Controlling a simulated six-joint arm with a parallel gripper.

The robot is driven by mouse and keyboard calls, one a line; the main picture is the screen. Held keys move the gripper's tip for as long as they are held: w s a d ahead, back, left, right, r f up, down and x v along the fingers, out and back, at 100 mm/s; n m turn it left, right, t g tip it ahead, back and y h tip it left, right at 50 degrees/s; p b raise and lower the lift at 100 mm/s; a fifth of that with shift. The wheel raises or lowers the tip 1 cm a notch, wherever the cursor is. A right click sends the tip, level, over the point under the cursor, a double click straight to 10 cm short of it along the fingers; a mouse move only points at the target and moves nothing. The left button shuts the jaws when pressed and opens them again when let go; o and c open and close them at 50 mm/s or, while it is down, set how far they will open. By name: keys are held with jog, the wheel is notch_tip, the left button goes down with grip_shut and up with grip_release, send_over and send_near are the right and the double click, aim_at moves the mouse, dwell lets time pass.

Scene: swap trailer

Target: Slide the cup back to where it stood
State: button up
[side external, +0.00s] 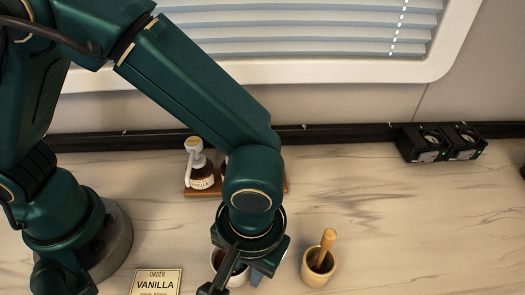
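A pale cup (240,280) with a dark inside stands on the counter at the bottom centre. It is largely hidden behind my gripper (236,272), which reaches down over it. I cannot tell whether the fingers touch the cup or how far apart they are. A small blue-grey patch shows just right of the cup, too hidden to name.
A wooden mortar with a pestle (322,260) stands close to the right of my gripper. An order card (156,282) reading VANILLA is at front left. Black boxes (428,144) sit at back right.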

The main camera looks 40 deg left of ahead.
jog(key=shift+o, duration=0.3)
jog(key=shift+d+r, duration=0.2)
jog(key=shift+r, duration=2.4)
jog(key=shift+w, duration=0.1)
